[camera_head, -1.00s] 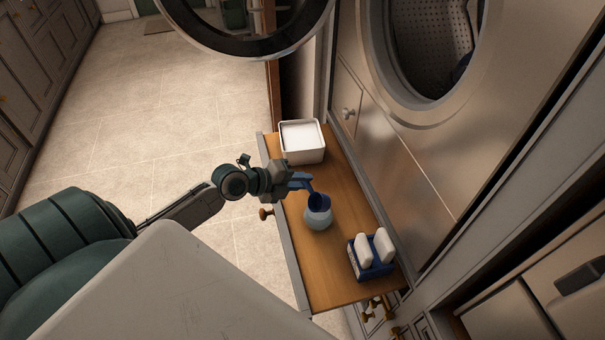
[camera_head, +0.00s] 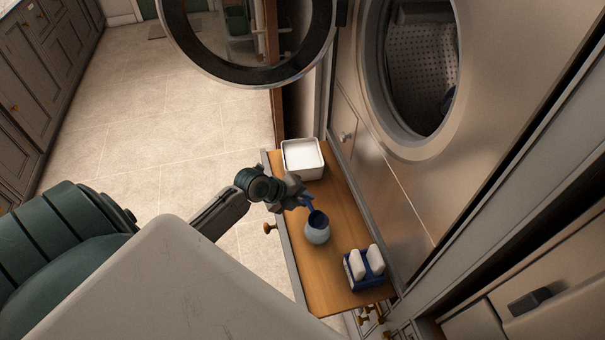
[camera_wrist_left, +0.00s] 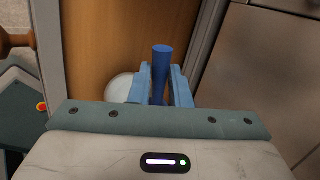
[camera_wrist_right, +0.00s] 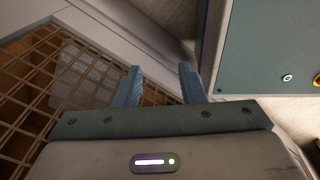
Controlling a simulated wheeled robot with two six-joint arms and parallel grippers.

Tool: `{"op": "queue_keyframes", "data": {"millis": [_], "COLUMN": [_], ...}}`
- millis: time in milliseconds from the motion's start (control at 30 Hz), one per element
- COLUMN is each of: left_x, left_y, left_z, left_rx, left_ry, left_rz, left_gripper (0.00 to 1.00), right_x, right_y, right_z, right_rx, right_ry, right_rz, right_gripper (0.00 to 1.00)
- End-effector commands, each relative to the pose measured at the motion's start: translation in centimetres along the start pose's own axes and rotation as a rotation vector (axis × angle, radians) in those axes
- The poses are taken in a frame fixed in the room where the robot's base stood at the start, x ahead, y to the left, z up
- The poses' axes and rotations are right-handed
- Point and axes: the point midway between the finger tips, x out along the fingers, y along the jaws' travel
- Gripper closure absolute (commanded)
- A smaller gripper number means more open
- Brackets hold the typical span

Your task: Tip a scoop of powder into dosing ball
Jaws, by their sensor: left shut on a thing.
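My left gripper (camera_head: 303,199) is shut on the blue scoop (camera_head: 318,219), whose handle (camera_wrist_left: 161,68) stands between the fingers in the left wrist view. The scoop's bowl is over the mouth of the pale dosing ball (camera_head: 317,235), tilted down toward it. I cannot tell whether powder is in the scoop or ball. The ball stands on the wooden pull-out board; part of it shows behind the fingers in the left wrist view (camera_wrist_left: 119,88). A white tub (camera_head: 302,170) of white powder stands at the board's far end. My right gripper (camera_wrist_right: 160,85) is open and empty.
A blue caddy with white bottles (camera_head: 364,268) stands at the near end of the wooden board (camera_head: 328,285). The washer's open round door (camera_head: 250,75) hangs beyond the board. The washer front (camera_head: 375,190) rises along the right side. A wire rack (camera_wrist_right: 60,75) shows in the right wrist view.

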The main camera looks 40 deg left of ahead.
Motion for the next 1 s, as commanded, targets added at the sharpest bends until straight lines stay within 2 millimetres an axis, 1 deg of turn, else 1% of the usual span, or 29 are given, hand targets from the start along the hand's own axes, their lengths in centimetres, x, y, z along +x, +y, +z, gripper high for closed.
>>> {"op": "queue_keyframes", "data": {"millis": [33,500,800,1000], "left_x": [-0.3,-0.4,-2.3,-2.9], "left_y": [-0.5,-1.1,-2.7,-3.2], "left_z": [-0.1,-0.1,0.0,-0.1], "left_rx": [-0.003,-0.004,-0.003,-0.003], "left_ry": [0.002,0.002,0.001,0.001], "left_rz": [0.017,0.261,0.257,0.257], "left_gripper": [1.0,1.0,1.0,1.0], "right_x": [-1.1,-5.7,-7.6,-8.1], "right_y": [0.1,0.5,0.8,0.9], "right_z": [-0.1,-0.6,-0.8,-0.9], "right_rx": [0.0,0.0,-0.001,-0.001], "right_ry": [0.0,0.0,0.0,0.0], "right_rz": [0.0,0.0,0.003,0.003], "right_gripper": [0.64,0.64,0.64,0.64]}}
